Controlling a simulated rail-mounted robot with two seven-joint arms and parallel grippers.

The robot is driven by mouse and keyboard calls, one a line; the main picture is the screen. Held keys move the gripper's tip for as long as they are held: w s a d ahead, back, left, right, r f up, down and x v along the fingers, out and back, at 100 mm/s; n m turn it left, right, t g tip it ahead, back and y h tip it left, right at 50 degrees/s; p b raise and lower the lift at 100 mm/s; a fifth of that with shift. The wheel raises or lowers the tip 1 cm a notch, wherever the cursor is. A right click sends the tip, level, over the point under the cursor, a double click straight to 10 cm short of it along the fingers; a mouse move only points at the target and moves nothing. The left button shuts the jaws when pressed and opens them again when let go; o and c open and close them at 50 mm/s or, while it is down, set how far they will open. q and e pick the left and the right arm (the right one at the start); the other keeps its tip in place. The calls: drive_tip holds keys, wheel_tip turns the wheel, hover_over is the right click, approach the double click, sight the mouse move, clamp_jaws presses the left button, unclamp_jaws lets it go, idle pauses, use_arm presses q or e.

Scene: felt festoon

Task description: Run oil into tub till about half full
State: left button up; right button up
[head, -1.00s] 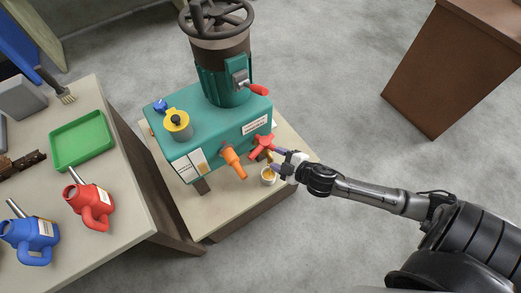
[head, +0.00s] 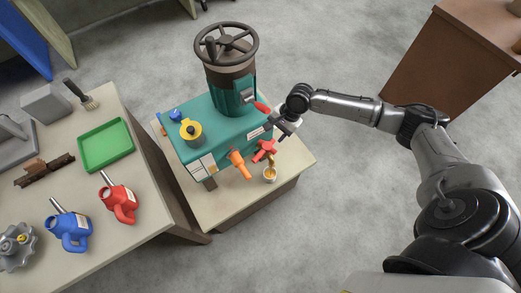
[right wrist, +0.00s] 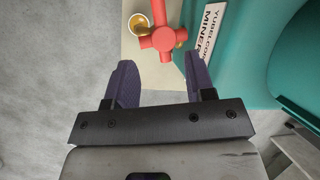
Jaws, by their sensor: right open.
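The tub (head: 270,175) is a small whitish cup under the brass-coloured spout at the front of the teal machine (head: 215,130). Amber oil shows inside it, and it also shows in the right wrist view (right wrist: 139,23); its exact level is hard to tell. A red cross-shaped tap handle (head: 264,150) sits just above the tub, and it is also in the right wrist view (right wrist: 160,38). My right gripper (head: 281,133) is open and empty, apart from the red handle; its dark fingers (right wrist: 158,68) point towards it. My left gripper is out of view.
An orange spout or handle (head: 239,165) and a red lever (head: 261,107) stick out of the machine near my right gripper. The machine stands on a low table (head: 225,205). A bench at left holds a green tray (head: 106,146), a red can (head: 118,200) and a blue can (head: 70,230).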

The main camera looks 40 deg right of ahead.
sight(261, 153)
drive_tip(key=b+x, duration=0.2)
drive_tip(key=x, duration=1)
drive_tip(key=shift+s+a+b, duration=0.1)
drive_tip(key=shift+b, duration=0.25)
drive_tip(key=shift+a+f, duration=0.3)
drive_tip(key=shift+f, duration=0.35)
clamp_jaws()
